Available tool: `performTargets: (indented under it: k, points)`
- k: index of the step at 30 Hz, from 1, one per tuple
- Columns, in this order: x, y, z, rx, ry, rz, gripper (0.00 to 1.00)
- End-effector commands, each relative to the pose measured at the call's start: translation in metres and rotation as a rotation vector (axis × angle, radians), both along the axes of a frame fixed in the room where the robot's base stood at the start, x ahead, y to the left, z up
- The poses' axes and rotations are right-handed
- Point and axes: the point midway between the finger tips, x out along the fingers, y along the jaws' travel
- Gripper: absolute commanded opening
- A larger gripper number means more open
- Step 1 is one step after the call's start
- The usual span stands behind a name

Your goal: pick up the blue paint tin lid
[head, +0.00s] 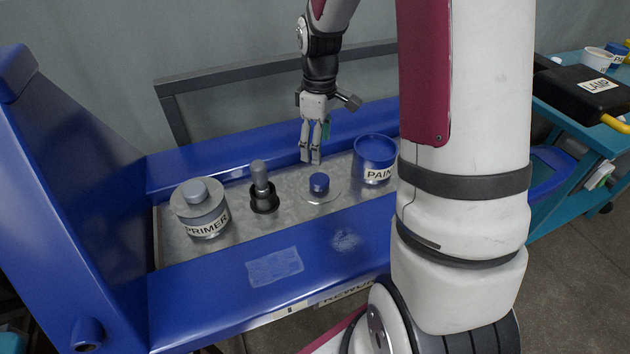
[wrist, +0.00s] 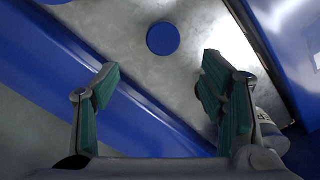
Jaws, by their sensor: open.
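The paint tin lid (head: 330,196) lies on the metal tray, a pale round disc with a blue knob (head: 319,183) on top. The blue knob also shows as a round disc in the wrist view (wrist: 163,38), beyond and between the fingertips. The paint tin (head: 375,172), with a blue rim and a label partly hidden by my arm, stands just right of the lid. My gripper (head: 311,158) points down above the tray, behind the lid in the head view. Its fingers are apart and empty, also in the wrist view (wrist: 160,66). Nothing touches the lid.
Left of the lid stand a dark holder with a grey handle (head: 260,180) and a primer tin (head: 203,215) with a grey knob. Blue rails (head: 225,275) edge the metal tray (head: 180,245). A teal cart with a black lamp case (head: 575,92) is at right.

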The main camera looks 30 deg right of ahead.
Motion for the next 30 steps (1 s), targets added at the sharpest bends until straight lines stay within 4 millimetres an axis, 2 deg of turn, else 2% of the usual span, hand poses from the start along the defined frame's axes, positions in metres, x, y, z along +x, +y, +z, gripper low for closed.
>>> performTargets:
  k: [1,3,7,14,24,30]
  points:
    - [-0.001,0.001,-0.013,0.002,0.006,0.0,0.65]
    - [-0.001,0.001,-0.026,0.002,0.005,0.0,0.65]
    - [-0.001,0.001,-0.046,0.002,0.005,0.0,0.65]
    - [-0.001,0.001,-0.061,0.0,0.001,-0.001,0.65]
    - [-0.007,0.002,-0.105,0.001,0.003,-0.002,0.65]
    - [-0.007,0.002,-0.11,-0.001,0.001,-0.002,0.65]
